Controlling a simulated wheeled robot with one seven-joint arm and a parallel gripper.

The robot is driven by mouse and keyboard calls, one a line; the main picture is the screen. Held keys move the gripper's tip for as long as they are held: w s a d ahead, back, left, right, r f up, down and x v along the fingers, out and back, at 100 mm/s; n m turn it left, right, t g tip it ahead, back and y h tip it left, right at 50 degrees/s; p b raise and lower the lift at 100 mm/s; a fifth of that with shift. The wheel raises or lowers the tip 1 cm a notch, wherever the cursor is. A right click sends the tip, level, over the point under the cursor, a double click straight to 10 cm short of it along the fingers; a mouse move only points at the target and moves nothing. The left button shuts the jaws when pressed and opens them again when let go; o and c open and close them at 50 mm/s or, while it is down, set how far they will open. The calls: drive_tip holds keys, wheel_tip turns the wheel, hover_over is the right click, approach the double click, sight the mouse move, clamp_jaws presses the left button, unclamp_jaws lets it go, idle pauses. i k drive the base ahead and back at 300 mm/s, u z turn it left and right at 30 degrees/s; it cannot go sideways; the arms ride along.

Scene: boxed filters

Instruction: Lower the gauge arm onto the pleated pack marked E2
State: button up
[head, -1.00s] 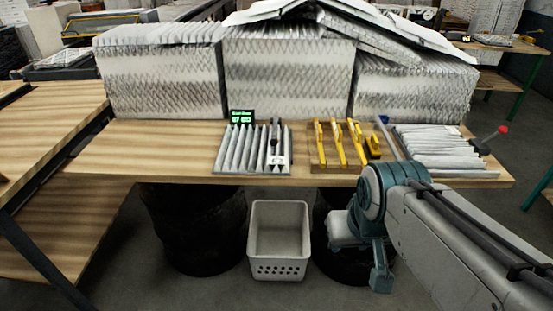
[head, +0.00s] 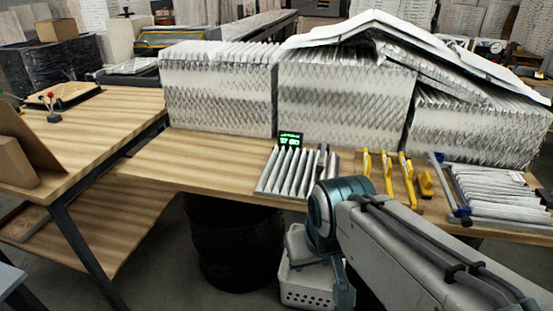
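A grey pleated pack (head: 285,170) lies on the wooden bench, left of centre in the head view, beside a small green-lit display (head: 290,137). A slim dark upright piece (head: 322,160), perhaps the gauge arm, stands at its right side; I cannot tell whether it touches the pleats. The pack's lower right corner, where a small white tag showed earlier, is now behind my arm. Another pleated pack (head: 490,188) lies farther right. My arm crosses the lower right with its teal joint in front of the bench. No gripper fingers can be made out.
Tall pleated stacks (head: 345,100) stand behind. A white basket (head: 305,285) sits below the bench. The bench surface left of the pack (head: 200,155) is clear. A side table (head: 90,125) adjoins at left.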

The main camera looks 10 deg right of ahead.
sight(320, 168)
drive_tip(key=i, duration=1.2)
drive_tip(key=z, duration=0.85)
